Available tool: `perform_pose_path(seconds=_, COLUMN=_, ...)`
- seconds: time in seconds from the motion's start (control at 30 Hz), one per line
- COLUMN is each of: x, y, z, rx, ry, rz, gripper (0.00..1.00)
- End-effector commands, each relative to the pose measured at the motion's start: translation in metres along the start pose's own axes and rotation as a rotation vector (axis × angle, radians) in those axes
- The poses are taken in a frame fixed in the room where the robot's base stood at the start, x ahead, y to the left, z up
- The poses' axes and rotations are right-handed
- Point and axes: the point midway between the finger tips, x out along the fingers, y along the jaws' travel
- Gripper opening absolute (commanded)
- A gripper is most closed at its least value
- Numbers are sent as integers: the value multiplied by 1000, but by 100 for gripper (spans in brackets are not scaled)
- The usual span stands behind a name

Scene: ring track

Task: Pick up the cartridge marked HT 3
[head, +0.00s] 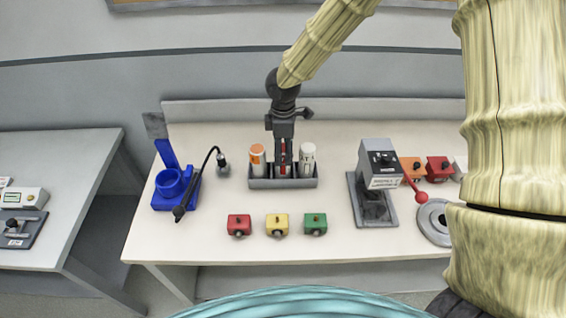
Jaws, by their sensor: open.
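A grey rack (266,183) stands on the white table and holds upright cartridges. An orange and white cartridge (257,160) is on the left and a white cartridge with small dark marks (307,160) is on the right. A partly hidden cartridge with red on it stands between them. The print is too small to read, so I cannot tell which one is marked HT 3. My gripper (283,160) is open and points down in front of the middle of the rack, over the red-marked cartridge. I cannot tell whether its fingers are around it.
Red (239,225), yellow (277,225) and green (316,224) blocks sit in front of the rack. A blue stand (176,185) and a black bent-neck lamp (206,172) are left. A grey machine with a red lever (376,165) is right, near a round dish (435,222).

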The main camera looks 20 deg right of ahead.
Motion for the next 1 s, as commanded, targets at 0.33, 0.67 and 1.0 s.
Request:
perform_pose_path(seconds=0.33, x=0, y=0, z=0, rx=0, ry=0, rz=0, gripper=41)
perform_pose_path(seconds=0.67, x=0, y=0, z=0, rx=-1, ry=0, rz=1, gripper=0)
perform_pose_path(seconds=1.0, x=-6, y=1, z=0, rx=0, ry=0, rz=2, gripper=0)
